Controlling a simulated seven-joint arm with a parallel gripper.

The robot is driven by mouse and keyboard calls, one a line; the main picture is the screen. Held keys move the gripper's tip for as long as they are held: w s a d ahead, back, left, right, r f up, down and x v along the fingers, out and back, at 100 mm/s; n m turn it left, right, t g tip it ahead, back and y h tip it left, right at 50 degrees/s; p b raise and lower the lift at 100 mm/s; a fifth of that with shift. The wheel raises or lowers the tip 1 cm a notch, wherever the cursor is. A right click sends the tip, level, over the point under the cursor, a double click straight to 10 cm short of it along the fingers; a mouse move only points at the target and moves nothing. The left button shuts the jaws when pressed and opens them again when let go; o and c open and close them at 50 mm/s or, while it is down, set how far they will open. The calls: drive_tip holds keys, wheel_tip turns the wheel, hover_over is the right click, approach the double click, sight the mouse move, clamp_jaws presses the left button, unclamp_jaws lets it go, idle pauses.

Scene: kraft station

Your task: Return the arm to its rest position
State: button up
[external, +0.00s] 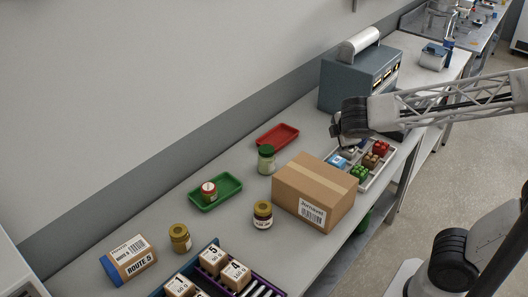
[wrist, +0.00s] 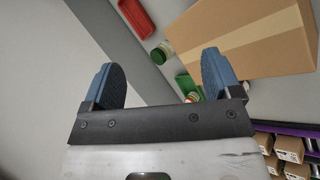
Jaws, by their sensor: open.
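My gripper (wrist: 163,76) shows two blue finger pads standing wide apart with nothing between them. In the external view my gripper (external: 345,128) is at the end of the raised arm, at the right of the bench, in front of the grey-blue machine. It covers part of the white divided tray (external: 387,170) behind it. Its fingertips cannot be made out there. The cardboard box (external: 314,190) stands closed to its lower left, apart from it.
The red tray (external: 277,136) is empty; the green tray (external: 202,203) holds a small jar. Other jars, a blue-and-brown box (external: 128,262) and a bin with small cartons (external: 236,272) are along the bench. The machine (external: 338,87) stands close behind the gripper.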

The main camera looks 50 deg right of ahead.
drive_tip(key=s+r+m+y, duration=0.25)
drive_tip(key=s+m, duration=0.25)
drive_tip(key=s, duration=0.4)
drive_tip(key=s+r+m+y, duration=0.25)
drive_tip(key=s+m, duration=0.25)
drive_tip(key=s, duration=0.4)
wheel_tip(320, 180, down, 10)
drive_tip(key=w+g, duration=0.1)
drive_tip(key=g, duration=0.2)
drive_tip(key=shift+w+a+r+y, duration=0.15)
drive_tip(key=shift+a+y, duration=0.05)
drive_tip(key=shift+y, duration=0.1)
